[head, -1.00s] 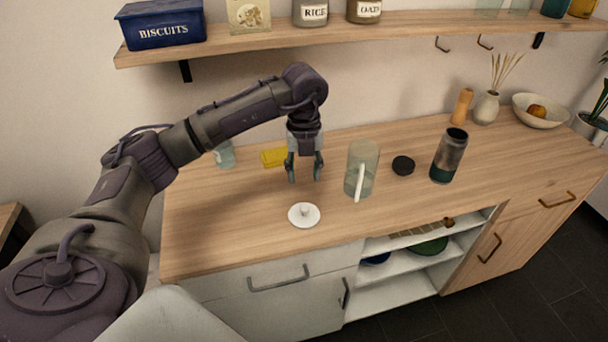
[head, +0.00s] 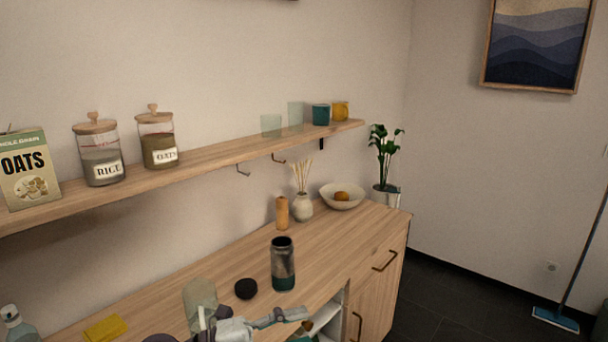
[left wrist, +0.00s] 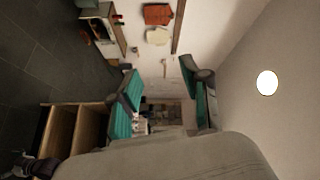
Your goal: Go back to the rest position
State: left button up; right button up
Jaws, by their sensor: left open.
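My left gripper (head: 255,322) is at the bottom edge of the head view, in front of the counter (head: 215,265), with its arm mostly out of frame. In the left wrist view its two teal-padded fingers (left wrist: 166,98) are spread apart, with nothing between them. A glass jug (head: 200,293) stands on the counter, its lower part hidden behind the gripper. A black lid (head: 245,288) lies beside a dark tumbler (head: 283,266) that stands upright. My right gripper is in neither view.
A yellow cloth or sponge (head: 105,328) and a bottle (head: 16,324) are at the lower left. A wall shelf (head: 215,152) with jars runs above the counter. A vase (head: 302,206) and bowl (head: 342,198) stand at the far end. A mop (head: 556,318) and open floor are at right.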

pick_arm(q)
jog(key=w+a+r+n+t+y, duration=0.3)
jog(key=a+n+t+y, duration=0.4)
jog(key=n+t, duration=0.75)
jog(key=s+a+f+n+g+y, duration=0.4)
jog(key=a+f+n+y, duration=0.7)
jog(key=f, duration=0.2)
jog(key=s+a+f+n+g, duration=0.1)
jog(key=s+f+g, duration=0.6)
jog(key=s, duration=0.4)
jog(key=s+f+n+g, duration=0.1)
jog(key=s+f+g, duration=0.5)
jog(key=s+f, duration=0.4)
notch_tip(320, 180, down, 25)
jog(key=s, duration=0.3)
jog(key=s+a+f+g, duration=0.2)
jog(key=s+a+f, duration=0.1)
jog(key=s+f, duration=1.2)
jog(key=shift+s+f, duration=0.25)
jog(key=shift+s, duration=0.25)
